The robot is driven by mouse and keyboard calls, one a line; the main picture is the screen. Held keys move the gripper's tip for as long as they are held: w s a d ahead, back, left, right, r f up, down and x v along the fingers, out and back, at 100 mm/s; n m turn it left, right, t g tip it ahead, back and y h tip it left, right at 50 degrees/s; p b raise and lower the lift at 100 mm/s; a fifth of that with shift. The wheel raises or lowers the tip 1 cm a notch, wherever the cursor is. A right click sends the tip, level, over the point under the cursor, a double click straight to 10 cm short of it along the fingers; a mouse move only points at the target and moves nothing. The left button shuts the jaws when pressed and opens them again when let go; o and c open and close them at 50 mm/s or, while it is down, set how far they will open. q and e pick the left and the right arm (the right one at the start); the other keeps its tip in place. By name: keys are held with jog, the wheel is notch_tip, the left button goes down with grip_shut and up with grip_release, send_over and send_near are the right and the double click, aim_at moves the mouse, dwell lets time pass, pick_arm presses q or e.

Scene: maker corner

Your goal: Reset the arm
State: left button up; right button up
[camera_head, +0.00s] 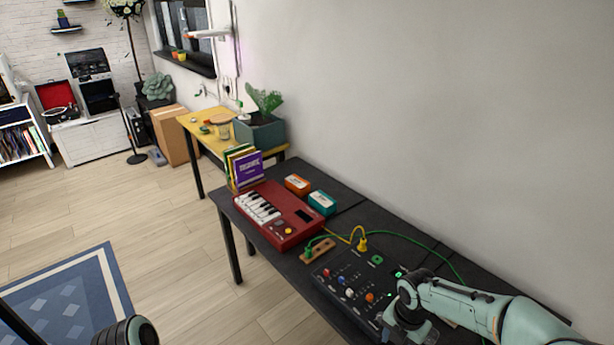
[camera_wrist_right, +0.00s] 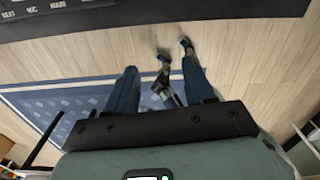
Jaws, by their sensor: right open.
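My right arm comes in from the right in the head view, over the front of the black table (camera_head: 348,190). Its gripper (camera_head: 408,332) is at the near edge of a black mixer panel (camera_head: 335,274) with coloured knobs and partly hides it. In the right wrist view the two fingers of the right gripper (camera_wrist_right: 159,60) stand apart with nothing held between them. Part of my left arm (camera_head: 126,331) shows at the bottom left of the head view; its gripper is out of frame.
A red keyboard (camera_head: 285,224), an orange box (camera_head: 297,184) and a teal box (camera_head: 322,202) are on the table. Green and yellow cables (camera_head: 405,236) run along it by the wall. The floor (camera_head: 180,265) left of the table is open, with a blue rug (camera_head: 75,292).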

jog(key=s+a+f+m+y, duration=0.2)
jog(key=s+a+f+m, duration=0.15)
jog(key=f+m, duration=0.35)
jog(key=s+a+f+m+y, duration=0.2)
jog(key=a+f+m, duration=0.35)
jog(key=f, duration=0.35)
jog(key=s+f+m, duration=1)
jog(key=s+m, duration=0.3)
jog(key=m, duration=0.6)
jog(key=shift+a+f, duration=0.2)
jog(key=shift+f, duration=0.05)
